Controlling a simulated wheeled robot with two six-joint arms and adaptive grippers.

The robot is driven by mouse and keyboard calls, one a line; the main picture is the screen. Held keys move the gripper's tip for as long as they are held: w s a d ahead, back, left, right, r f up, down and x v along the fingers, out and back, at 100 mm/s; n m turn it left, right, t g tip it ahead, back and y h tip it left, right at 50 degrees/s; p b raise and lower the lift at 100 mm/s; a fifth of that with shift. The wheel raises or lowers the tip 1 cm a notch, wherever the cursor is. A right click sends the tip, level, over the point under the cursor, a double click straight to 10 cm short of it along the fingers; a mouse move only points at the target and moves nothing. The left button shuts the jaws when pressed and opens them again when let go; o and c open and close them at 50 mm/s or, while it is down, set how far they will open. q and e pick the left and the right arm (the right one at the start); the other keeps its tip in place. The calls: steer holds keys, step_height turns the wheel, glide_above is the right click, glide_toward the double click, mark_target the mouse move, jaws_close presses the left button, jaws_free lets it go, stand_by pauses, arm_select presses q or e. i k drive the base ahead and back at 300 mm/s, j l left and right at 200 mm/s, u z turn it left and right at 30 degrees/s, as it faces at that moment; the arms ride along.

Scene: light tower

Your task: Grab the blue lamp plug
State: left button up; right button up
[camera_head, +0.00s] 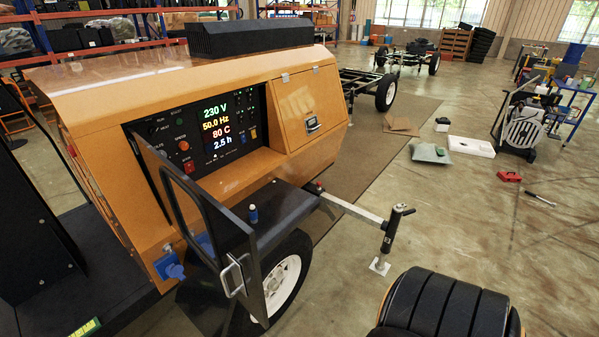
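A small blue cylindrical piece with a pale top (253,214) stands on the black fender (290,208) above the trailer wheel; it looks like a plug, but it is too small to be sure. A blue socket-like fitting (173,270) sits low on the orange light tower housing (215,90). More blue (206,244) shows partly hidden behind the open black panel door (190,205). Neither of my grippers is in view, and nothing is seen touching the blue pieces.
The open door with its metal handle (233,275) stands out in front of the control panel (200,135). A jack leg on a bar (390,235) juts out to the right. A black ribbed rounded object (445,305) fills the bottom right.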

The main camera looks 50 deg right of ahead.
mark_target(253, 215)
steer(key=l+z, duration=0.3)
steer(key=z, duration=0.15)
steer(key=i+l+z, duration=0.15)
steer(key=l+z, duration=0.15)
steer(key=z, duration=0.15)
steer(key=i+l, duration=0.2)
steer(key=l, duration=0.25)
